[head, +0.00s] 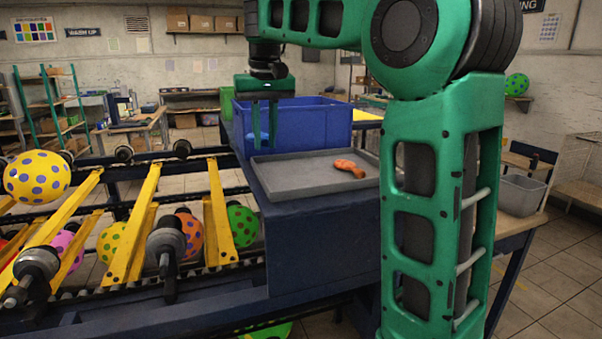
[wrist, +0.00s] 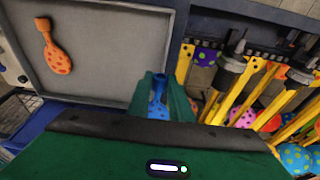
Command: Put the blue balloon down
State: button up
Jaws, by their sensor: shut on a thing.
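My gripper (head: 263,143) points down above the left back corner of the grey tray (head: 300,180), in front of the blue bin. In the wrist view my gripper (wrist: 161,88) is shut on the blue balloon (wrist: 158,92), a small uninflated one with its neck toward the tray. In the head view the balloon hardly stands out against the bin. An orange spotted balloon (head: 350,168), also uninflated, lies on the tray's right part; it also shows in the wrist view (wrist: 56,52). The rest of the tray is bare.
The blue bin (head: 318,124) stands right behind the tray. To the left is a rack with yellow bars (head: 218,215) and several inflated spotted balloons, one yellow (head: 37,177) on top. A grey box (head: 520,195) stands at the right, beyond my arm.

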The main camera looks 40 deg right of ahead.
send_over(302, 182)
jog(key=f, duration=0.5)
jog(key=shift+s+f, duration=0.2)
jog(key=shift+f, duration=2.15)
jog(key=shift+a, duration=0.1)
jog(key=shift+f, duration=0.15)
